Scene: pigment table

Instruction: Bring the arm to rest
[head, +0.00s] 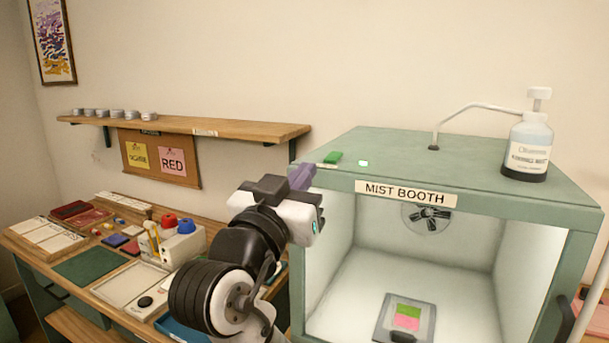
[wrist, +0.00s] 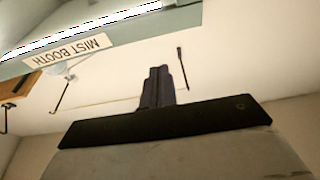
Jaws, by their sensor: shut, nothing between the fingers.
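The wrist view looks upside down at the booth's sign (wrist: 68,52) and the wall. My arm hides part of the table's right end and the booth's left side.
The booth is open at the front, and a tray (head: 384,331) with a green and a pink patch lies inside. A pump bottle (head: 528,146) stands on its roof. A shelf (head: 240,129) with several tins hangs on the wall. The table (head: 50,263) at left is crowded.

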